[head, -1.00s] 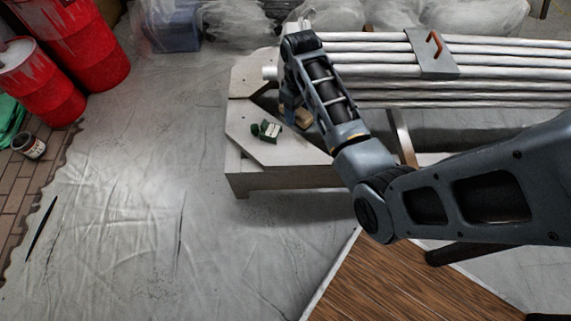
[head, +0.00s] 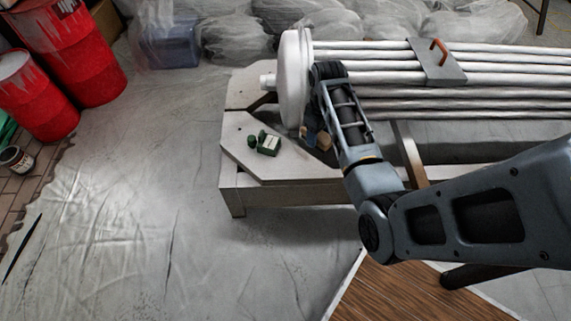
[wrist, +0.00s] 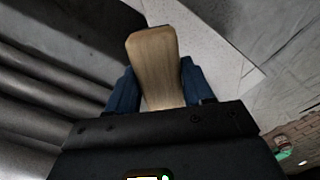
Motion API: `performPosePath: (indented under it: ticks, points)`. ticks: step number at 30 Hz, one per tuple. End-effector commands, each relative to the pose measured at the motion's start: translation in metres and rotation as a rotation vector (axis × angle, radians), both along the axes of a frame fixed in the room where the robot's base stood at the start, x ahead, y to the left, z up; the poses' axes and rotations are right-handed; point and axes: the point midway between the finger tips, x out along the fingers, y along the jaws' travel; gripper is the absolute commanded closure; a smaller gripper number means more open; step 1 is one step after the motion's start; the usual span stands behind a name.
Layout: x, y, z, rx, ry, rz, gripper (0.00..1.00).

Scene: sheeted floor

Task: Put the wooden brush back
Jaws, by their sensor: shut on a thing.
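The wooden brush (wrist: 153,65) shows in the wrist view as a flat, pale wooden piece with a rounded end, standing up between my blue fingers. My gripper (wrist: 155,95) is shut on it. The brush's lower part is hidden by the gripper body. In the head view a small tan wooden piece (head: 323,141) shows beside my blue fingers (head: 309,137), low over the pale bench end (head: 240,160). My forearm hides part of this area. I cannot tell whether the brush touches the bench.
A pale round disc (head: 294,80) stands close behind, at the end of long metal pipes (head: 380,76). Red drums (head: 75,45) stand far left.

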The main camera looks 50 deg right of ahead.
Motion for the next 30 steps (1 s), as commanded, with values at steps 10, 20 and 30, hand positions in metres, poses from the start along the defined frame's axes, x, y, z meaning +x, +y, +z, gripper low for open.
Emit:
performPosePath:
  ticks: [10,20,30]
  points:
    - [0.046,0.058,-0.047,0.001,0.000,0.006,0.77]
    - [0.062,0.079,-0.064,0.000,0.001,0.001,0.77]
    - [0.061,0.079,-0.096,0.000,0.001,0.002,0.77]
